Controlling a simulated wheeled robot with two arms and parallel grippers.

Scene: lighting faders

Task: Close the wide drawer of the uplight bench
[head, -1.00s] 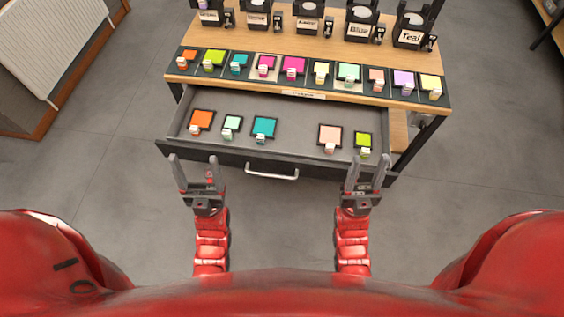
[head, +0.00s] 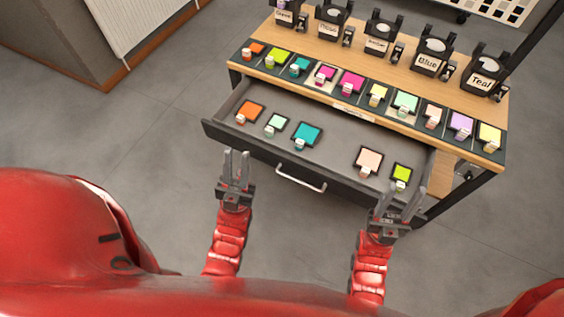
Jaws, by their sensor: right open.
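The wide drawer (head: 330,138) of the uplight bench (head: 400,82) is pulled out toward me, below the wooden top. Its dark front panel carries a silver bar handle (head: 301,178). Several coloured gel tiles lie inside it. My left gripper (head: 236,165) is open and empty in front of the drawer front, left of the handle. My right gripper (head: 400,204) is open and empty near the right part of the drawer front, and its fingers overlap the panel in the picture. I cannot tell whether either gripper touches the panel.
Coloured gel tiles line the bench's front edge, and several labelled black lamps, one marked Teal (head: 483,80), stand behind. A white radiator (head: 135,22) is at the upper left wall. Grey floor is clear left of the bench.

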